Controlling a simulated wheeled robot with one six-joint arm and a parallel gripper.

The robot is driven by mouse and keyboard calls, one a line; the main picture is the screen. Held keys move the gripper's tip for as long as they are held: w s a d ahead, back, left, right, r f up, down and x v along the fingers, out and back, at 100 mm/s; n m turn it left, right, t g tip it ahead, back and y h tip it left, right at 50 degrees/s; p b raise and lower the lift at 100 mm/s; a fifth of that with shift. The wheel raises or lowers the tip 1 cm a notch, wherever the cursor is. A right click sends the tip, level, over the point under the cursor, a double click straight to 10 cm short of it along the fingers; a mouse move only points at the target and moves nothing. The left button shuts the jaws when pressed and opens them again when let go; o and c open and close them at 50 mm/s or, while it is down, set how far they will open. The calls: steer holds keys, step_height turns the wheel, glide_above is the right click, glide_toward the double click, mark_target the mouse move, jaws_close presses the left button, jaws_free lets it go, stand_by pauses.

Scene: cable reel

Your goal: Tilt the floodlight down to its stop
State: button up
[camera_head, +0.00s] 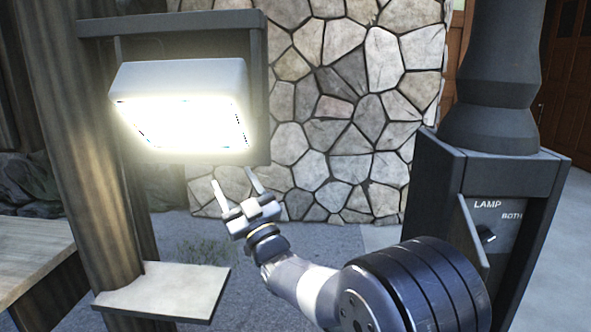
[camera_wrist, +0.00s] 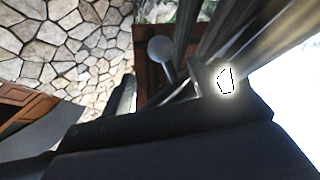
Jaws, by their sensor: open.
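The floodlight (camera_head: 185,75) is a grey box with a glowing face, held in a dark frame (camera_head: 259,100) beside a wooden post. It is lit, and its bright face looks toward the camera and somewhat downward. My gripper (camera_head: 233,181) is open and empty, just below the floodlight's lower right corner, with its fingers pointing up. The fingers look apart from the housing, though depth is hard to judge. In the wrist view a bright glow (camera_wrist: 225,80) shows near a pale round knob (camera_wrist: 160,50); large dark shapes fill the lower part, and I cannot tell what they are.
A stone wall (camera_head: 345,110) stands behind. A small shelf (camera_head: 165,291) juts from the wooden post (camera_head: 85,150) below the floodlight. A dark pedestal (camera_head: 440,180) at right carries a switch panel (camera_head: 500,235) marked LAMP and BOTH. A wooden bench (camera_head: 35,262) is at left.

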mark_target(216, 162)
steer(key=p+x, duration=0.1)
steer(key=x, duration=0.8)
steer(key=shift+a+r+p, duration=0.15)
steer(key=shift+r+p, duration=0.05)
steer(key=shift+p, duration=0.5)
steer(key=shift+s+f+m+h+p, duration=0.35)
steer(key=shift+s+m+h+p, duration=0.25)
steer(key=shift+m+p, duration=0.15)
steer(key=shift+s+f+m+h+p, duration=0.3)
steer(key=shift+f+h+p, duration=0.1)
steer(key=shift+p, duration=0.1)
steer(key=shift+f, duration=0.15)
steer(key=shift+f, duration=0.1)
